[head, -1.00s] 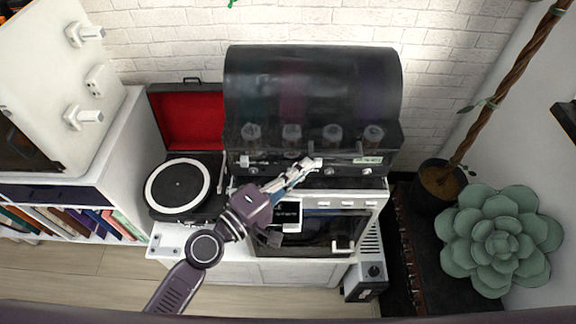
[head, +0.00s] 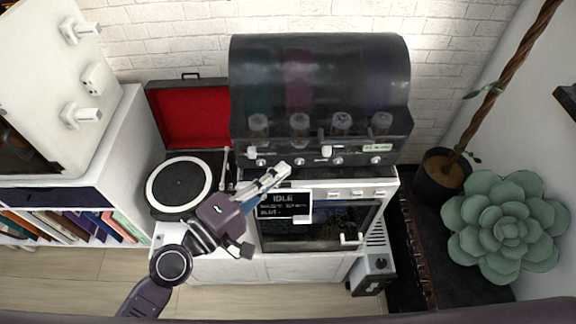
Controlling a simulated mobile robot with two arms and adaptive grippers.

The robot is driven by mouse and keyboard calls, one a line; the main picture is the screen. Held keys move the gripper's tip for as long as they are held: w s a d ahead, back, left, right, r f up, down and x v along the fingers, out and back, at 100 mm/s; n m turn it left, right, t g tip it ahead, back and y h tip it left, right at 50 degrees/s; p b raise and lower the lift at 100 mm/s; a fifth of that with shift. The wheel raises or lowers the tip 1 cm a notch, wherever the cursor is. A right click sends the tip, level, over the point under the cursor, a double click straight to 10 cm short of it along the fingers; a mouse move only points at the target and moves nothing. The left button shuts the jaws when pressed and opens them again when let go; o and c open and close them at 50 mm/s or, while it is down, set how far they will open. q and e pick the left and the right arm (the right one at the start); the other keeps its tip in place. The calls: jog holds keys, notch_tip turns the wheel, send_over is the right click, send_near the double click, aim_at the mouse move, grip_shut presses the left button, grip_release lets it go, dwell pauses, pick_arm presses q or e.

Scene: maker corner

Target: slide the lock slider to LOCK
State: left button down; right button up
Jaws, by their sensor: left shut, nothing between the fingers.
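The dark machine (head: 318,90) stands against the brick wall, with a curved clear cover. A white sliding handle (head: 326,151) sits right of centre on its front strip, above a row of round knobs. A second small white piece (head: 252,152) is at the strip's left end. I cannot read any LOCK marking or tell which piece is the lock slider. My left gripper (head: 282,169) is shut and empty, in front of the strip, left of and lower than the handle and apart from it in the picture. My right gripper is not in view.
A turntable (head: 179,186) stands to the left. A potted plant (head: 440,178) and a large succulent (head: 505,225) are to the right.

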pick_arm(q)
jog(key=b+v, duration=0.1)
jog(key=v, duration=0.4)
jog(key=shift+w+a+b, duration=0.15)
jog(key=shift+a+b, duration=0.05)
jog(key=shift+b, duration=0.2)
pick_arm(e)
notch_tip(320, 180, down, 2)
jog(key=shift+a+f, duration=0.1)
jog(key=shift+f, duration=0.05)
